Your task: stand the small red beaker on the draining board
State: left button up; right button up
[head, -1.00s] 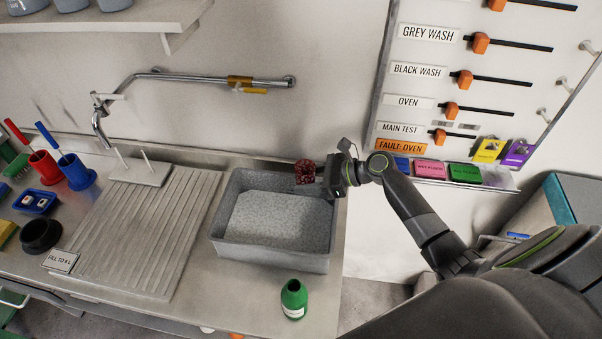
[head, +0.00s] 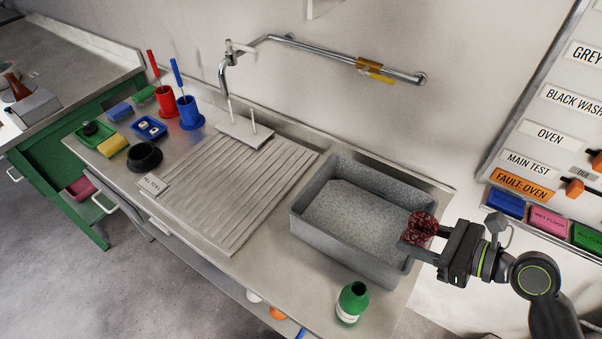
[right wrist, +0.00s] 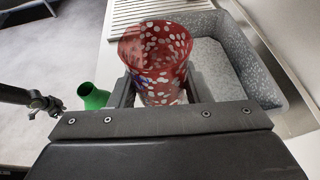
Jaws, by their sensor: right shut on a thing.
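The small red beaker (head: 421,226), speckled with pale spots, is between the fingers of my right gripper (head: 420,243), which is shut on it. It is held above the right rim of the grey basin. In the right wrist view the beaker (right wrist: 158,60) stands roughly upright with its open mouth showing. The ribbed draining board (head: 215,190) lies left of the basin, away from the beaker, and its ribbed surface is bare. A corner of the board (right wrist: 150,8) shows at the top of the right wrist view.
The grey basin (head: 300,228) stands between the beaker and the board. A green bottle (head: 352,302) stands in front of it. A small stand with two pegs (head: 243,132) is at the board's back, a label card (head: 153,184) at its left edge. A tap pipe (head: 330,52) runs above.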

aim_at(219, 213)
jog(key=j+z, duration=0.45)
jog(key=j, duration=0.15)
jog(key=j+z, duration=0.45)
jog(key=j, duration=0.7)
jog(key=k+j+z, duration=0.1)
jog(key=j, duration=0.45)
jog(key=k+j, duration=0.15)
jog(key=j, duration=0.45)
jog(key=k+j+z, duration=0.1)
jog(key=j, duration=0.45)
